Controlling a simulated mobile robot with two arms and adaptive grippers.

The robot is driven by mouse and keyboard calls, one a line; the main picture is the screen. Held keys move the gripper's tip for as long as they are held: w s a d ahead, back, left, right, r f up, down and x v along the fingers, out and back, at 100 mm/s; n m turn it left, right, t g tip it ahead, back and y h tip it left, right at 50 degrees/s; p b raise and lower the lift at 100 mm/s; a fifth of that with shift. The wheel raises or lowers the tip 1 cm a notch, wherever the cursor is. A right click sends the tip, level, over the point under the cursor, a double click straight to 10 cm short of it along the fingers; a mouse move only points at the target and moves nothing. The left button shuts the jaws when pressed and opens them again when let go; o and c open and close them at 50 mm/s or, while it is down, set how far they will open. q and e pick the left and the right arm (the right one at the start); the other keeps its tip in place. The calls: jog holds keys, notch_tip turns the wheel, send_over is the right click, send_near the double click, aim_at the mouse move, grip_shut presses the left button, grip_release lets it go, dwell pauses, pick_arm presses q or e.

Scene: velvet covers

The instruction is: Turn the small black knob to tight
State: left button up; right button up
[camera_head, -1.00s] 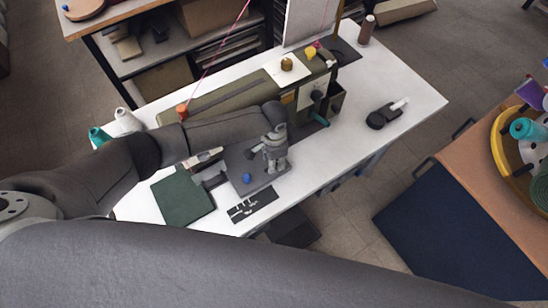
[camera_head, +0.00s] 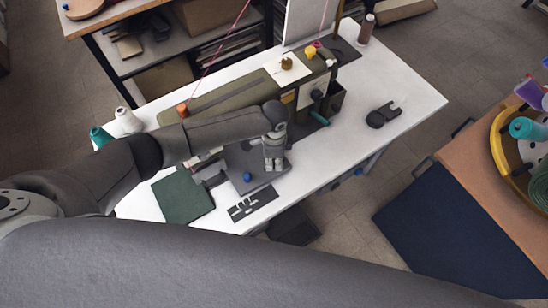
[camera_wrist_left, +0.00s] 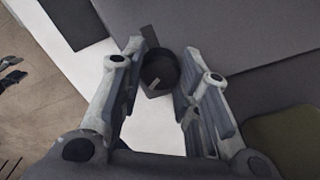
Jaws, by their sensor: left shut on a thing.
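The small black knob (camera_wrist_left: 160,70) is a round dark cap with a lighter stripe on its face, seen in the left wrist view. My left gripper (camera_wrist_left: 161,76) has one finger on each side of it and is shut on it. In the head view my left gripper (camera_head: 272,162) points down over the grey plate of the sewing machine (camera_head: 215,99), and the knob is hidden there.
A blue knob (camera_head: 247,177) sits on the grey plate. A green pad (camera_head: 183,194) and a dark slotted plate (camera_head: 252,203) lie close by.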

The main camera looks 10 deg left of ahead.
aim_at(274, 161)
pick_arm(q)
jog(key=o, duration=1)
jog(key=shift+r, duration=0.1)
notch_tip(274, 161, up, 12)
jog(key=shift+f, duration=0.1)
dwell(0.4)
